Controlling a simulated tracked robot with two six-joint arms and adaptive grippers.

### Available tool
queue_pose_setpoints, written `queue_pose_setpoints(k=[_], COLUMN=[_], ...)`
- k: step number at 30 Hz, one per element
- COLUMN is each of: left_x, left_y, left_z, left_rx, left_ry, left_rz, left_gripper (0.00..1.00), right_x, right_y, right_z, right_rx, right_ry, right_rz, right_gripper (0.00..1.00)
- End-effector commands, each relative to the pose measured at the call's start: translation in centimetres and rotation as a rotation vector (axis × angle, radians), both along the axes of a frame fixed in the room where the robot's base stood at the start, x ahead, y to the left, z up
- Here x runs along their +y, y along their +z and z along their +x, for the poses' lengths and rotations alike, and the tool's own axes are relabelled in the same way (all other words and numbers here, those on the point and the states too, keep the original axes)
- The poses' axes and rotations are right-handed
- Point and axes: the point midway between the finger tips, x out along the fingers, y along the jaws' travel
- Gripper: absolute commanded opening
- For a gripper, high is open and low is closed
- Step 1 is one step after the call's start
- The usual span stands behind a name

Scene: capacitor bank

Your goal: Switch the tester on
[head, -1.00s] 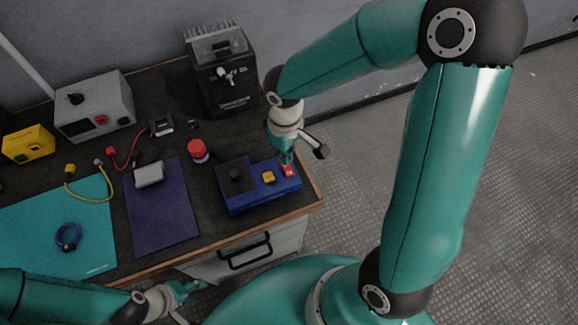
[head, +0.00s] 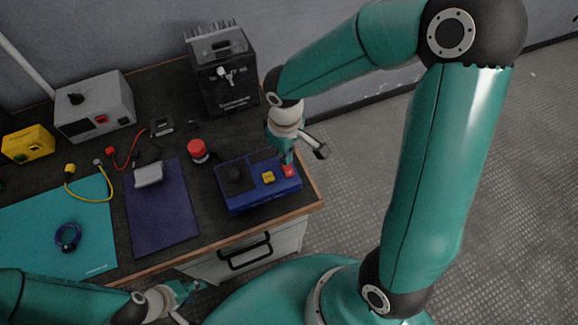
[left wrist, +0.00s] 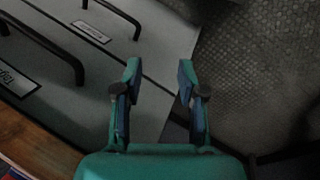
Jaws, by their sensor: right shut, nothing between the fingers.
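The tester is likely the blue box (head: 243,201) at the right front corner of the bench. Its top carries a black knob (head: 235,174), a yellow button (head: 268,177) and a red switch (head: 290,171). My right gripper (head: 288,161) is shut and empty, pointing down with its tips at the red switch; whether they touch it I cannot tell. The tips partly hide the switch. My left gripper (head: 190,289) is low in front of the bench, away from the box. In the left wrist view its two fingers (left wrist: 158,80) are apart with nothing between them.
A black finned unit (head: 222,85) stands behind the blue box, and a grey device (head: 95,108) stands at the back left. Drawer handles (head: 244,252) jut out below.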

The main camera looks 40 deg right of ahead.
Motion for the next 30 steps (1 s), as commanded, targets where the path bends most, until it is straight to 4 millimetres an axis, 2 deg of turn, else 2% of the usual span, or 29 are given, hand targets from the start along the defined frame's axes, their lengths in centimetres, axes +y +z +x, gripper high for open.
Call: queue_pose_setpoints(k=[30], left_x=[0.0], left_y=[-1.5], left_z=[0.0], left_rx=[0.000], left_ry=[0.000], left_rz=[0.000], left_gripper=[0.40], right_x=[-0.1], right_y=[-1.6], right_z=[0.0], right_rx=[0.000], right_ry=[-0.002], right_rz=[0.000], right_gripper=[0.00])
